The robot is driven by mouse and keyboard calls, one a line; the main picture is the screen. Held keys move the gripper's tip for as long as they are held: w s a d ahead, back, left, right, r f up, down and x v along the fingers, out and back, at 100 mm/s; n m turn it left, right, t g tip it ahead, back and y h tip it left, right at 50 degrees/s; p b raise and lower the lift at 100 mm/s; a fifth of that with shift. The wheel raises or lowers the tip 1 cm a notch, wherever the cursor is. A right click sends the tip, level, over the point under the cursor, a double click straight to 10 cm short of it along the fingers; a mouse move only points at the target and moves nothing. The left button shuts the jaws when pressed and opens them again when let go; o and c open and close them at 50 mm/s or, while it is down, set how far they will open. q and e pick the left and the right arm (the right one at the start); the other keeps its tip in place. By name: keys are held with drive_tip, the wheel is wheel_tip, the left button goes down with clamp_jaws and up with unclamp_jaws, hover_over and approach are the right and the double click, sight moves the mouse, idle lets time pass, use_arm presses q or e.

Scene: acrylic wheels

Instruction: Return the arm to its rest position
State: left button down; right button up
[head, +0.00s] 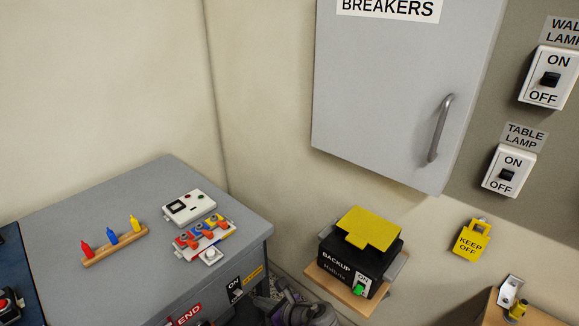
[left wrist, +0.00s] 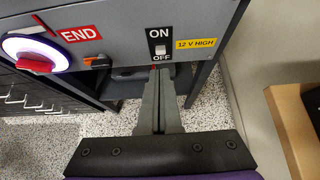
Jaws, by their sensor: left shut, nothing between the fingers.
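My left gripper (head: 272,303) is at the bottom edge of the head view, low beside the grey bench's right front corner. In the left wrist view its two fingers (left wrist: 161,72) lie together, shut and empty. Their tips appear just below the ON/OFF switch (left wrist: 160,49) in that view; I cannot tell whether they touch anything. Most of my left arm is out of view. My right gripper is not in view.
The grey bench (head: 110,215) carries a white device (head: 189,207), a coloured block set (head: 205,238) and small bottles on a wooden strip. A black backup box (head: 345,262) with a yellow top stands right. A grey breaker cabinet (head: 395,95) hangs above. Speckled floor (left wrist: 110,122) shows below.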

use_arm(q)
drive_tip(key=s+a+r+n+h+p, duration=0.2)
drive_tip(key=s+r+n+h+p, duration=0.1)
drive_tip(key=s+n, duration=0.3)
drive_tip(key=s+a+r+n+g+h+p, duration=0.1)
drive_tip(key=s+r+n, duration=0.4)
drive_tip(key=n, duration=0.6)
drive_tip(key=s+a+r+n+h+p, duration=0.4)
drive_tip(key=s+r+n+h+p, duration=0.1)
drive_tip(key=s+n, duration=0.3)
drive_tip(key=shift+s, duration=0.1)
